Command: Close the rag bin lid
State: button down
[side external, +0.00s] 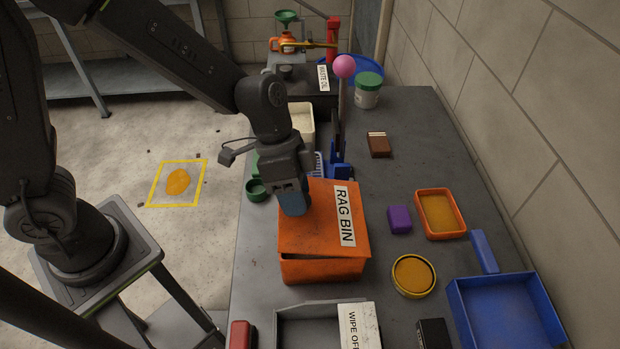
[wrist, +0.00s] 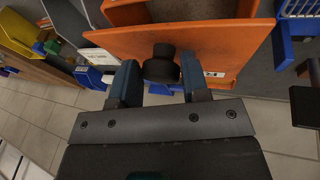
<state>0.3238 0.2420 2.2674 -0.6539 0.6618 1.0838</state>
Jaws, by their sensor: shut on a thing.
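The rag bin (side external: 322,270) is an orange box on the grey bench in the side view, with a white RAG BIN label on its lid (side external: 308,236). The lid lies over the box slightly tilted, with a thin dark gap along its near edge. My gripper (side external: 293,205) is at the lid's left part. In the wrist view the orange lid (wrist: 235,50) fills the upper middle, and the blue fingers of my gripper (wrist: 160,82) stand on both sides of a dark round knob (wrist: 162,65) on it, shut on it. The knob is hidden in the side view.
A grey WIPE OFF bin (side external: 300,325) stands close in front. A purple block (side external: 399,219), an orange tray (side external: 439,190), a round yellow tin (side external: 414,275) and a blue tray (side external: 506,280) lie right. A pink-knobbed lever (side external: 344,67) rises behind.

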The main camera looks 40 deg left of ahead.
jog(key=c, duration=1.9)
grip_release()
jog(key=shift+s+a+f, duration=0.2)
jog(key=shift+s+f, duration=0.05)
jog(key=shift+f, duration=0.35)
jog(key=shift+s+a+f, duration=0.2)
jog(key=shift+s+f, duration=0.05)
jog(key=shift+f, duration=0.3)
jog(key=shift+s+f, duration=0.1)
jog(key=shift+f, duration=0.25)
grip_shut()
jog(key=o, duration=1)
grip_release()
jog(key=shift+c, duration=0.2)
jog(key=shift+r, duration=0.1)
jog(key=shift+w+a+r, duration=0.1)
jog(key=shift+w+r, duration=0.1)
jog(key=shift+r, duration=0.1)
jog(key=v, duration=1.3)
jog(key=shift+s+a, duration=0.3)
